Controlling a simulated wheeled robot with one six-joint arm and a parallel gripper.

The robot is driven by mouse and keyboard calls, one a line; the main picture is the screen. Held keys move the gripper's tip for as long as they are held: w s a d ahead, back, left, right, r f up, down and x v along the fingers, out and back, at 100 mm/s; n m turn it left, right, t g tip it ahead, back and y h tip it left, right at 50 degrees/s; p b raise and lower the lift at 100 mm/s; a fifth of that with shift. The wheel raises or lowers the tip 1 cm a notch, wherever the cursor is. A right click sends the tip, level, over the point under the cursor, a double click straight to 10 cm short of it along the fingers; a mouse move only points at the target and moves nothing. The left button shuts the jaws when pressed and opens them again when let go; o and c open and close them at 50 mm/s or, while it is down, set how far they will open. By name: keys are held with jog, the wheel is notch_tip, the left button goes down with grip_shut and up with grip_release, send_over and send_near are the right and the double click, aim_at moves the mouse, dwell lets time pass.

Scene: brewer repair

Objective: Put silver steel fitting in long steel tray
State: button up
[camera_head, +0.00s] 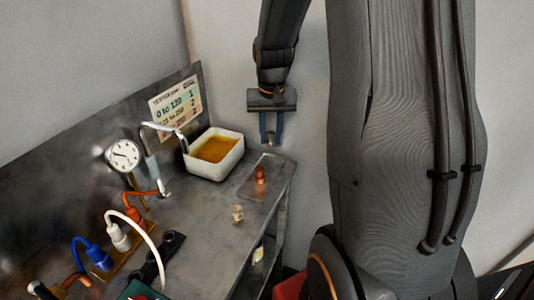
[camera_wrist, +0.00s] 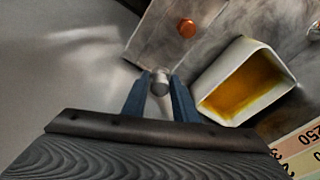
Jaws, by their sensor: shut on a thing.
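My gripper (camera_head: 270,140) is shut on the silver steel fitting (camera_wrist: 159,88), a small grey cylinder held between the blue fingertips, also in the wrist view (camera_wrist: 160,77). In the head view the fitting is small and hard to make out between the fingers. The long steel tray (camera_head: 250,191) lies flat at the bench's right end, below my gripper. It also shows in the wrist view (camera_wrist: 154,38), its edge just beyond the fitting. A copper-orange fitting (camera_head: 259,173) rests on the tray. The held fitting appears raised above the bench.
A white basin of amber liquid (camera_head: 238,160) stands beside the tray. A small pale fitting (camera_head: 237,213) stands on the bench (camera_head: 195,215) in front of it. A gauge (camera_head: 123,155), a curved spout and coloured hoses fill the left side. The bench's right edge is close to the tray.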

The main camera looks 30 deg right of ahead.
aim_at(271, 135)
jog(key=shift+f+p, duration=0.7)
jog(key=shift+f, duration=3)
jog(key=shift+f, duration=0.15)
jog(key=o, duration=0.8)
jog(key=shift+c, duration=0.2)
jog(key=r+b, duration=0.1)
jog(key=r, duration=0.3)
jog(key=s+r, duration=0.1)
jog(key=r, duration=0.3)
jog(key=r+b, duration=0.1)
jog(key=r, duration=0.3)
jog(key=shift+s+a+b, duration=0.15)
jog(key=shift+a+b, duration=0.15)
jog(key=shift+a, duration=0.05)
jog(key=s+a+f+n, duration=0.1)
jog(key=s+a+f, duration=0.1)
jog(key=s+a, duration=0.2)
jog(key=s+a+f+n, duration=0.2)
jog(key=s+a, duration=0.3)
jog(key=s+a+f+n, duration=0.2)
jog(key=s+a, duration=0.2)
jog(key=a, duration=0.1)
jog(key=shift+s+a+y, duration=0.1)
jog(key=shift+s+y, duration=0.2)
jog(key=shift+s, duration=0.1)
